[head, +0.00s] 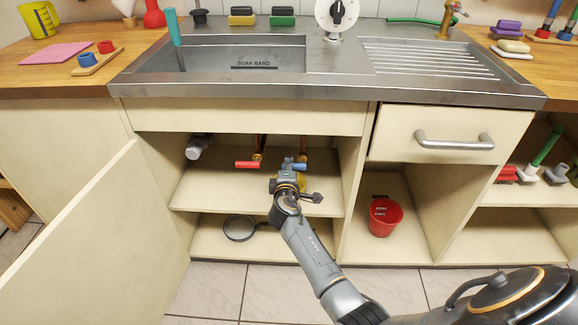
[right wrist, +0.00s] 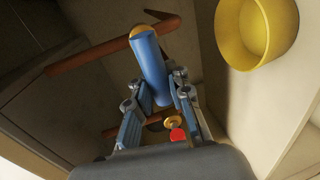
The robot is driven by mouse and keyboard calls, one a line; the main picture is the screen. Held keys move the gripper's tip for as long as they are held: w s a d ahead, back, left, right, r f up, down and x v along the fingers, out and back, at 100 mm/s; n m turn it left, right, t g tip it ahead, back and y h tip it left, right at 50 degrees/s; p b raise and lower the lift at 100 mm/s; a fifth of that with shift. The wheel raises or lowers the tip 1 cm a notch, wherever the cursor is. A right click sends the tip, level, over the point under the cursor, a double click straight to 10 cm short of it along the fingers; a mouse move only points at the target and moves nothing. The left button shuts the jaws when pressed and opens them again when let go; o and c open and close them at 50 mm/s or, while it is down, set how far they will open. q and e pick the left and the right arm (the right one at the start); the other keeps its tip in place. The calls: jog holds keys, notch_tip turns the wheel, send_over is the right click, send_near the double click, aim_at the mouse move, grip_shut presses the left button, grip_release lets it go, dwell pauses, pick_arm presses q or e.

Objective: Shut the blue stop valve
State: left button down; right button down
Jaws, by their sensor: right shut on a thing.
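The blue stop valve (head: 297,165) is inside the open cabinet under the sink, at the right of the red valve (head: 247,165). My right gripper (head: 288,174) reaches into the cabinet and covers part of the blue valve. In the right wrist view the blue lever handle (right wrist: 149,62) lies between the two fingers, and the gripper is shut on it. The lever slants from its yellowish pivot at the top down between the fingers. Copper-coloured pipe (right wrist: 165,25) shows beside the pivot. My left gripper is not in view.
A yellow round container (right wrist: 255,30) is close at the right in the right wrist view. The cabinet door (head: 105,225) stands open at the left. A dark round pan (head: 239,228) lies on the lower shelf. A red bucket (head: 384,217) stands in the right compartment.

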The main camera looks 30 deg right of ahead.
jog(key=shift+s+a+f, duration=0.1)
jog(key=shift+f, duration=0.2)
jog(key=c, duration=1.4)
grip_release()
jog(key=shift+c, duration=0.2)
jog(key=shift+o, duration=1.1)
jog(key=shift+r, duration=0.2)
jog(key=v, duration=1.2)
